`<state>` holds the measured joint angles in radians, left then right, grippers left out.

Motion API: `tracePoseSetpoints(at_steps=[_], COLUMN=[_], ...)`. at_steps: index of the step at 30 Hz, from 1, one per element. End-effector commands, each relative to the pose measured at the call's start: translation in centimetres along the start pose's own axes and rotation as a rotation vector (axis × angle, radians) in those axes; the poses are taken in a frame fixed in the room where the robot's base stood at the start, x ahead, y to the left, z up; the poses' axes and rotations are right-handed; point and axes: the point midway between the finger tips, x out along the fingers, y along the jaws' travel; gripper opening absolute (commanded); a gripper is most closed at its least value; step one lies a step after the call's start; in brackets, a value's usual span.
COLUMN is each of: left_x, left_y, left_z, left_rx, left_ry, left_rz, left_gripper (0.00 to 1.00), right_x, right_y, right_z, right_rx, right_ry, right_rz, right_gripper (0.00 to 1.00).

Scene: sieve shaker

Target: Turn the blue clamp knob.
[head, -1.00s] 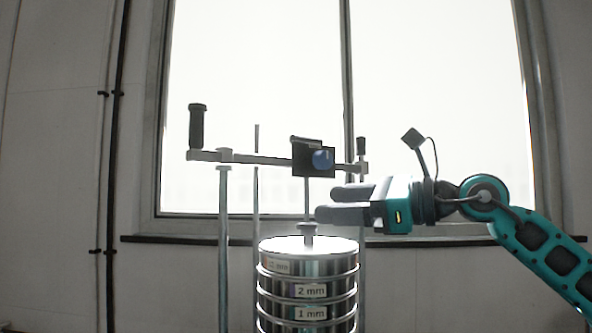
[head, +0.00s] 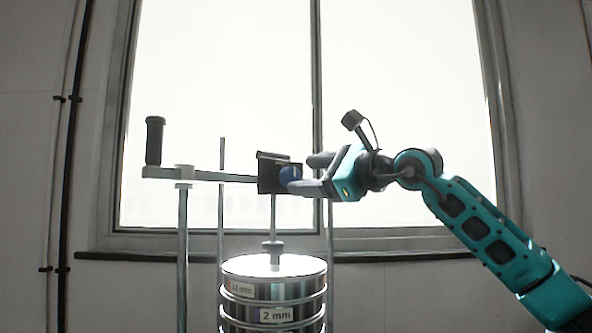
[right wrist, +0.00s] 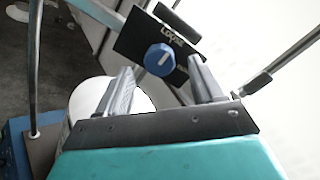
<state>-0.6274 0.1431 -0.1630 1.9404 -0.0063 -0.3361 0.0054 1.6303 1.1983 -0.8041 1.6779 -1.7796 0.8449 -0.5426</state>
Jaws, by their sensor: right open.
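The blue clamp knob (head: 289,175) sits on a black plate (head: 268,173) on the crossbar above the sieve stack. In the right wrist view, the round knob (right wrist: 160,60) has a white pointer line, and the word LOOSE shows on the plate (right wrist: 140,38) above it. My right gripper (head: 302,174) is open and comes in from the right at knob height. Its fingers (right wrist: 161,68) appear on either side of the knob in the wrist view; I cannot tell whether they touch it. My left gripper is out of view.
The crossbar (head: 222,176) has a dark upright handle (head: 154,141) at its left end. Upright rods (head: 183,250) flank the sieve stack (head: 273,265) below. A bright window stands behind. The space left of the handle is clear.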

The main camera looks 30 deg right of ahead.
Motion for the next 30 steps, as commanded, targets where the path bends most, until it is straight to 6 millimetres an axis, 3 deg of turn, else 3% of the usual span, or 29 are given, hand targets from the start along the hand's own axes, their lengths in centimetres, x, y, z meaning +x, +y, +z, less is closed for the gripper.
tracePoseSetpoints(at_steps=[6, 18, 30], left_x=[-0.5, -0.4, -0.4], left_y=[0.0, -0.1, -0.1], left_z=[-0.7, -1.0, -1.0], left_rx=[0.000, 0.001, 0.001], left_ry=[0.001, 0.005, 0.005], left_rz=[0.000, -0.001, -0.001], left_gripper=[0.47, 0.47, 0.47], right_x=[2.8, 3.5, 3.5], right_y=[-0.1, 0.0, 0.0], right_z=[0.1, 0.0, 0.0], right_rx=[0.000, 0.000, 0.000], right_ry=[-0.001, 0.000, 0.000], right_rz=[0.000, -0.001, 0.000], right_gripper=[0.68, 0.68, 0.29])
